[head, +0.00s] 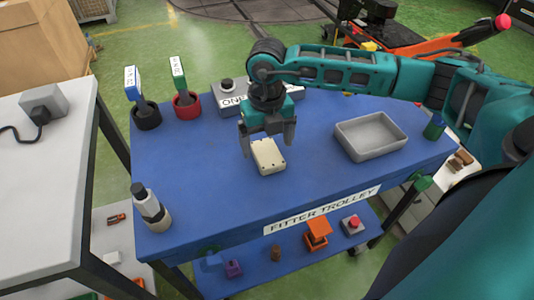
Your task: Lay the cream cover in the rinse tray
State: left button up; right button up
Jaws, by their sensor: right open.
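The cream cover (268,158) lies flat on the blue trolley top, left of the tray. It is a small cream block with dark dots near its corners. The grey rinse tray (371,137) stands on the trolley top to the right and looks empty. My right gripper (268,145) is open, pointing down over the cover, with one finger at each side of its far end. I cannot tell whether the fingers touch the cover. My left gripper is not in view.
A spray-like bottle (152,208) stands at the trolley's front left corner. Red (187,105) and black (146,115) round holders with labelled tools stand at the back left. A green cylinder (434,127) stands right of the tray. Between cover and tray the top is clear.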

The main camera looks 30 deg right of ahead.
aim_at(267, 156)
jog(key=shift+f, duration=1.5)
jog(key=shift+c, duration=0.2)
jog(key=shift+r, duration=0.1)
jog(key=c, duration=1.4)
jog(key=shift+c, duration=0.3)
